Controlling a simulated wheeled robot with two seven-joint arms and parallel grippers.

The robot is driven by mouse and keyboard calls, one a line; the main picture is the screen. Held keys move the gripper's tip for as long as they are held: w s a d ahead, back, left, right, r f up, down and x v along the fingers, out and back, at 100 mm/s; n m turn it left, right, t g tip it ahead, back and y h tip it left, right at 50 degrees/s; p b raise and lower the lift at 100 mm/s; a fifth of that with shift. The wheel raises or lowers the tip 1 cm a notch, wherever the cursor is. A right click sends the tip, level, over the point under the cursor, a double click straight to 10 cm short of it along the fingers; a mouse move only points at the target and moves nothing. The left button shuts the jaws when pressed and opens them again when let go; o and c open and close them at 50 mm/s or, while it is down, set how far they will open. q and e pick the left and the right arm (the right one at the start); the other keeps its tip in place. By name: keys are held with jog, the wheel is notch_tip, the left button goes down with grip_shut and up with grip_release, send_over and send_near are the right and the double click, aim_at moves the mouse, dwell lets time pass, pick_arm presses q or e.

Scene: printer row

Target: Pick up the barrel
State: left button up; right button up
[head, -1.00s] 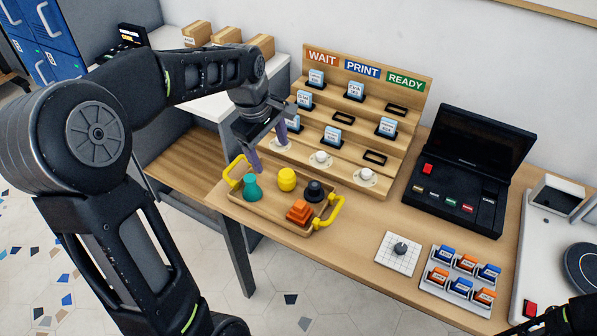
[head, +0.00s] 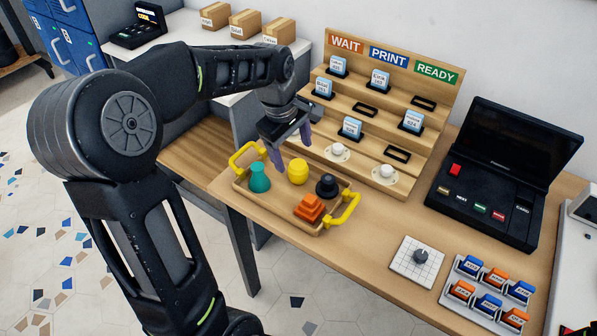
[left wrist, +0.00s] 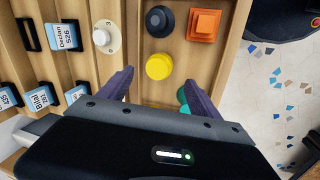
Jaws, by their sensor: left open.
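The barrel is most likely the yellow rounded piece (head: 297,171) in the wooden tray (head: 240,193) with yellow handles. It also shows in the left wrist view (left wrist: 159,66). A teal piece (head: 259,178), a black piece (head: 327,187) and an orange stepped piece (head: 309,208) stand in the same tray. My left gripper (head: 292,150) is open and empty, above the back of the tray. In the left wrist view its purple fingers (left wrist: 158,88) are spread, with the yellow piece just beyond the tips, between their lines. The teal piece is partly hidden behind one finger there.
A stepped wooden rack (head: 380,120) with labelled cards and white knobs stands close behind the tray. A black console (head: 495,180), a white grid pad (head: 417,262) and a holder of coloured blocks (head: 488,290) are to the right. Bare table lies between tray and pad.

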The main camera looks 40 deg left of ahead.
aim_at(296, 165)
pick_arm(q)
jog(key=shift+x, duration=1.1)
jog(key=x, duration=0.5)
jog(key=shift+f, duration=0.15)
jog(key=c, duration=1.4)
jog(key=v, duration=0.3)
jog(key=w+v, duration=0.1)
jog(key=v, duration=0.2)
jog(key=w+v, duration=0.1)
jog(key=v, duration=0.3)
jog(key=shift+w+d, duration=0.1)
